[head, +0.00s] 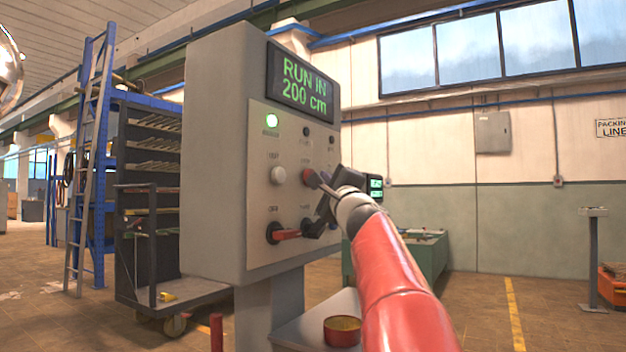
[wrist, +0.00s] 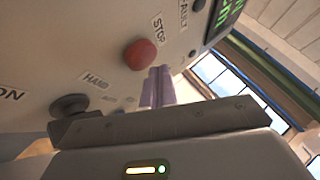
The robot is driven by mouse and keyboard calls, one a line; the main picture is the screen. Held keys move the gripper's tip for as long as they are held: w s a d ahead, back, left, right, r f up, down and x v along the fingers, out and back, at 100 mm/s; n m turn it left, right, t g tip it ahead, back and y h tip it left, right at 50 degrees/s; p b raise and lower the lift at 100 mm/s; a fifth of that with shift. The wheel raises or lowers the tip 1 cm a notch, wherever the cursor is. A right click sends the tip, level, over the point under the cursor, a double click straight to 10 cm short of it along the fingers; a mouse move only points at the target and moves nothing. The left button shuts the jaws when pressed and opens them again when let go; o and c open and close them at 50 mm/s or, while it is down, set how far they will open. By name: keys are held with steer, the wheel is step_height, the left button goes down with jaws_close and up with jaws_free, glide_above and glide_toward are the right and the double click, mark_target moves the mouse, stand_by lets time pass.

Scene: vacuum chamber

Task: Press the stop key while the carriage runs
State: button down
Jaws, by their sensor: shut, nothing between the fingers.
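The red round stop key (head: 308,177) sits on the right side of the grey panel; in the wrist view the red key (wrist: 140,54) has a STOP label beside it. My gripper (head: 321,180) is shut and empty, its tips close to the panel just right of the key. In the wrist view the shut fingers (wrist: 159,86) show just below and right of the key. I cannot tell whether they touch it. The panel's display (head: 303,83) reads "RUN IN 200 cm" in green. The carriage cannot be made out.
A white key (head: 277,175) is left of the stop key. Below are a red-handled switch (head: 285,234) and a dark selector knob (wrist: 70,104) labelled HAND and AUTO. A red tin (head: 342,331) stands on a shelf below. A rack trolley (head: 150,210) stands left.

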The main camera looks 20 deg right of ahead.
steer(key=shift+w+a, duration=0.2)
steer(key=shift+w, duration=0.1)
steer(key=shift+w+a, duration=0.35)
steer(key=shift+w, duration=0.05)
stand_by(1.0)
steer(key=shift+s+d, duration=0.1)
steer(key=shift+s+d+b, duration=0.35)
steer(key=shift+s+d, duration=0.1)
steer(key=shift+s, duration=0.2)
steer(key=s+d, duration=0.1)
steer(key=s, duration=0.1)
steer(key=s+d, duration=0.2)
steer(key=shift+b, duration=0.4)
stand_by(0.7)
